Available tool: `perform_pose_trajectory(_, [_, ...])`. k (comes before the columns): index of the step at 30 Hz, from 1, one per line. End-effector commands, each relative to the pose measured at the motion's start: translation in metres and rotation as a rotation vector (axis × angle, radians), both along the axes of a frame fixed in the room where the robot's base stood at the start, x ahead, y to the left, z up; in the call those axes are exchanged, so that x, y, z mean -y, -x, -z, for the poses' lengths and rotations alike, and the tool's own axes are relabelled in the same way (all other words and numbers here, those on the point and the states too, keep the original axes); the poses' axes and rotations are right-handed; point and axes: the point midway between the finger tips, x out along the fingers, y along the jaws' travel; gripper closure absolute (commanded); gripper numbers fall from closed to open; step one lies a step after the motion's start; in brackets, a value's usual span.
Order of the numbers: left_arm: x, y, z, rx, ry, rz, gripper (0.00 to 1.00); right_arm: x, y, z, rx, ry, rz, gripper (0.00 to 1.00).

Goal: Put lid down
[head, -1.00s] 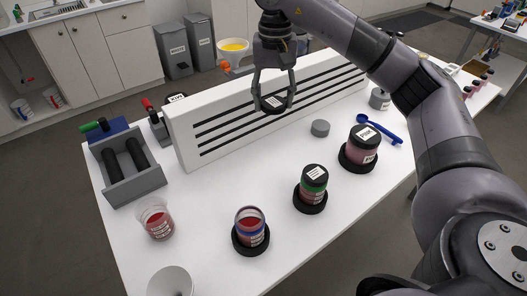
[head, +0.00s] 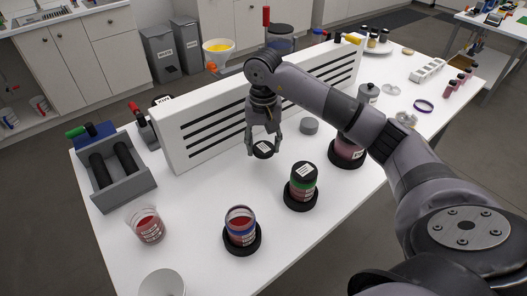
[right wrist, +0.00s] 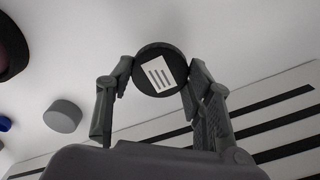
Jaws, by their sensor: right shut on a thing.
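The lid (head: 263,149) is a round black disc with a white striped label on top. My right gripper (head: 263,143) is shut on its rim, in front of the slotted white panel. In the right wrist view the lid (right wrist: 160,70) lies flat between the two fingertips, label towards the camera, over white tabletop. I cannot tell whether it touches the table. An open jar with a blue band (head: 241,228) stands in a black ring holder. A green-banded jar (head: 303,183) wears a black lid. My left gripper is out of view.
The slotted white panel (head: 188,124) stands behind the gripper. A clear cup of red pigment (head: 148,227) and a grey roller box (head: 122,184) are at left. Clear white table (head: 200,195) lies left of the lid.

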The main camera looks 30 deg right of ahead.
Motion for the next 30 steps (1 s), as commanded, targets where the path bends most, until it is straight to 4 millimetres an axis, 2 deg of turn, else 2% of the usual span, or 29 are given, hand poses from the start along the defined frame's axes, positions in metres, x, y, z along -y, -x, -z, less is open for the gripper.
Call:
perform_pose_trajectory(9, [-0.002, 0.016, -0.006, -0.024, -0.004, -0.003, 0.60, 0.000, 0.001, 0.036, -0.002, -0.001, -0.001, 0.96])
perform_pose_trajectory(25, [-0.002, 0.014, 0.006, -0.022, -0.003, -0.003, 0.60, 0.000, 0.000, 0.047, -0.001, 0.000, -0.001, 0.96])
perform_pose_trajectory(26, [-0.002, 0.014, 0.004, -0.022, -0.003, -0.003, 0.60, 0.000, 0.000, 0.045, -0.001, -0.001, -0.001, 0.51])
perform_pose_trajectory(30, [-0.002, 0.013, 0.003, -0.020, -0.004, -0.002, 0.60, 0.000, 0.001, 0.045, -0.001, 0.000, -0.001, 0.42])
